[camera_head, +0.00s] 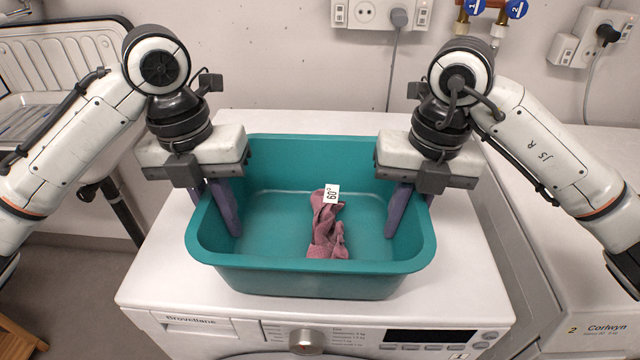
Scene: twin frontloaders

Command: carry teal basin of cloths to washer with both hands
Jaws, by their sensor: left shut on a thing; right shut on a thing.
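The teal basin (310,281) is over the white top of the front washer (160,275), level and near its front edge. I cannot tell whether it rests on the top or hangs just above it. A crumpled pink cloth (325,235) with a white tag reading 60° lies inside the basin; no other cloth shows. My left gripper (217,205) is shut on the basin's left wall, one finger inside and one outside. My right gripper (408,205) is shut on the right wall in the same way.
A sink with a ribbed drainer (50,65) is at the left. Sockets, a cable (395,60) and taps (490,10) are on the back wall. A wooden item (20,340) is at lower left.

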